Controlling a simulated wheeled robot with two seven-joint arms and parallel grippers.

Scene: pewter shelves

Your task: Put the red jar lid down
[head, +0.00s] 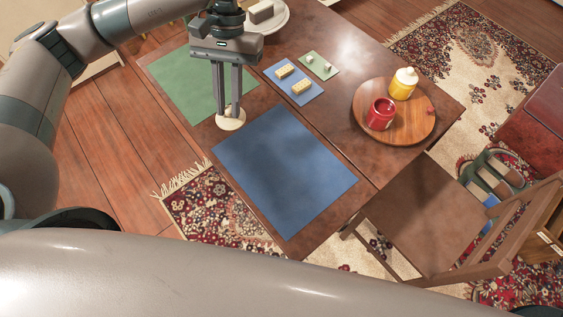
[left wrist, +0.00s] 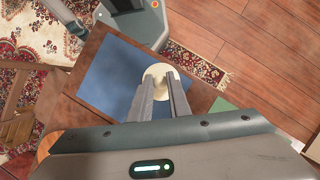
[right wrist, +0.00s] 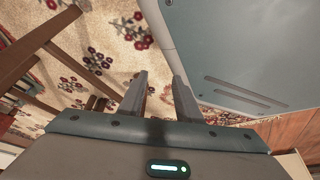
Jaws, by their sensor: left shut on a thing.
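My left gripper (head: 229,108) points down and is shut on a round cream lid (head: 230,121). No red lid is in view; the red jar (head: 380,113) stands without a lid on the round wooden board (head: 408,133), beside a yellow jar (head: 402,84) that wears a similar cream lid. The held lid is over the bare strip between the green mat and the blue mat's corner; I cannot tell whether it touches the table. In the left wrist view the lid (left wrist: 160,74) shows at the fingertips (left wrist: 159,85). My right gripper (right wrist: 160,82) is open and empty.
The blue mat (head: 284,172) is bare, and the green mat (head: 181,85) has clear room. A small blue mat (head: 284,80) bears two yellowish blocks, and a small green mat (head: 318,65) bears small pieces. A plate (head: 284,17) stands behind. A chair (head: 425,215) is at the right.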

